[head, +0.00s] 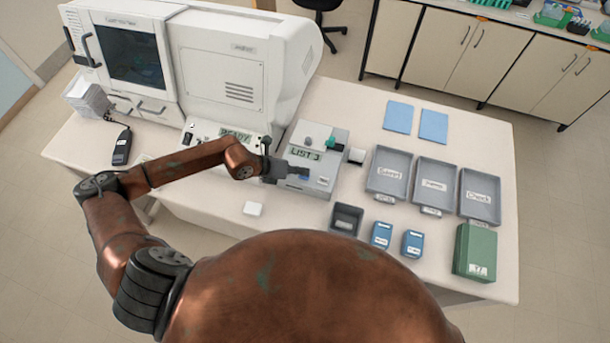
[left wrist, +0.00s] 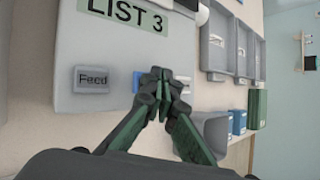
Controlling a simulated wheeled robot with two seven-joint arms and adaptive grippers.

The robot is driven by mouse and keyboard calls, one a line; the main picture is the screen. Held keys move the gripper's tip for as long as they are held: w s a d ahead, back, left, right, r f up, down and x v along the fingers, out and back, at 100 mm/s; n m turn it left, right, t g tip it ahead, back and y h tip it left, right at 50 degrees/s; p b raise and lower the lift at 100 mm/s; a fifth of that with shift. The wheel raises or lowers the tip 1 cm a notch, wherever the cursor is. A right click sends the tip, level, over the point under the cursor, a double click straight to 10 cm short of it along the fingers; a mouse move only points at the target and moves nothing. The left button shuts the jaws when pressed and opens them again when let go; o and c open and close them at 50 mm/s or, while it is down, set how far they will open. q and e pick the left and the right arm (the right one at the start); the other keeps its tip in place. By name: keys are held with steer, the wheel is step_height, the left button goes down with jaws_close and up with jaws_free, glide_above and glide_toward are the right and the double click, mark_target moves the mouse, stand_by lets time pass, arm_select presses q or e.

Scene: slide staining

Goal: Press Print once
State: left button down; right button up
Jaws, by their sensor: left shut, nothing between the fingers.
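The grey printer unit (head: 335,137) stands on the bench with a green display (head: 305,154) reading LIST 3. The display also shows in the left wrist view (left wrist: 125,17). Below it, a grey Feed button (left wrist: 92,79) is in plain sight. Beside Feed, a blue button (left wrist: 138,82) is mostly hidden behind my fingertips, so its label cannot be read. My left gripper (head: 301,174) is shut and empty, with its fingertips (left wrist: 161,80) in front of the blue button. I cannot tell whether they touch it. My right gripper is not in view.
A large white machine (head: 235,70) with a READY display stands left of the printer. Grey labelled trays (head: 389,172), a dark bin (head: 346,219), blue boxes (head: 381,235) and a green box (head: 475,252) are to the right. The front bench near a white square (head: 252,209) is mostly clear.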

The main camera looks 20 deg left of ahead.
mark_target(303, 176)
arm_select(q)
steer(key=shift+f, duration=0.4)
stand_by(0.6)
steer(key=shift+r, duration=0.1)
steer(key=shift+r+p, duration=0.4)
steer(key=shift+r, duration=0.35)
steer(key=shift+r+p, duration=1.85)
steer(key=shift+r, duration=0.65)
steer(key=shift+d, duration=0.1)
